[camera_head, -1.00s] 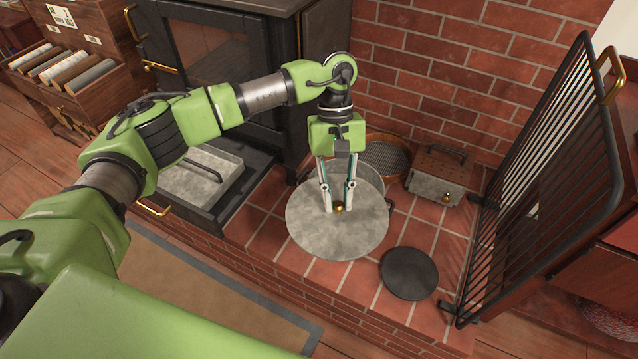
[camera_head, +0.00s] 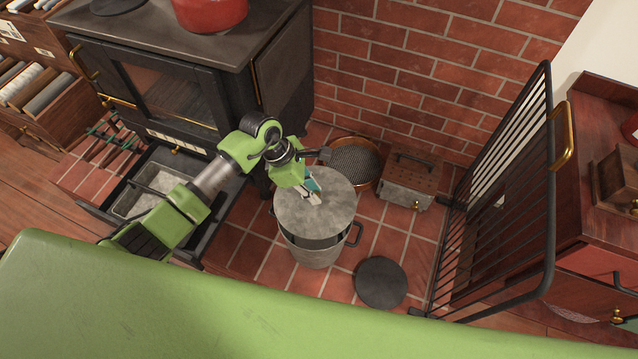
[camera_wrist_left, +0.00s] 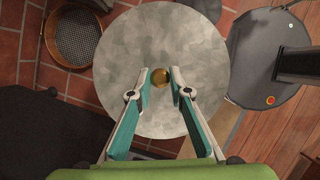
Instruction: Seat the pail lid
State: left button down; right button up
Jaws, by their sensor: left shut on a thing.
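The pail lid (camera_head: 299,217) is a round, mottled grey disc with a brass knob (camera_wrist_left: 161,78) in its middle. My left gripper (camera_head: 316,199) is shut on this knob, with one finger on each side of it in the left wrist view. The lid is over the grey metal pail (camera_head: 314,256), which stands on the tiled hearth with a dark handle on its right side. A dark band shows between the lid's front edge and the pail's wall; I cannot tell whether they touch. The lid hides the pail's mouth. My right gripper is not in view.
A round sieve (camera_head: 355,160) and a metal box with a perforated lid (camera_head: 407,180) stand behind the pail. A black disc (camera_head: 381,283) lies at its front right. A black fire screen (camera_head: 497,205) stands at right, the stove (camera_head: 170,90) at left with its ash drawer open.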

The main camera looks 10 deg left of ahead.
pick_arm(q)
jog(key=shift+s+f, duration=0.2)
jog(key=shift+s, duration=0.05)
jog(key=shift+s+f+b, duration=0.1)
jog(key=shift+f+b, duration=0.2)
jog(key=shift+b, duration=0.2)
notch_tip(320, 180, down, 4)
jog(key=b, duration=0.3)
jog(key=shift+f+b, duration=0.55)
jog(key=shift+f, duration=0.15)
dwell(0.6)
jog(key=shift+f+b, duration=0.45)
jog(key=shift+b, duration=0.3)
dwell(0.4)
jog(key=shift+f, duration=0.1)
dwell(0.4)
jog(key=c, duration=1.8)
grip_release()
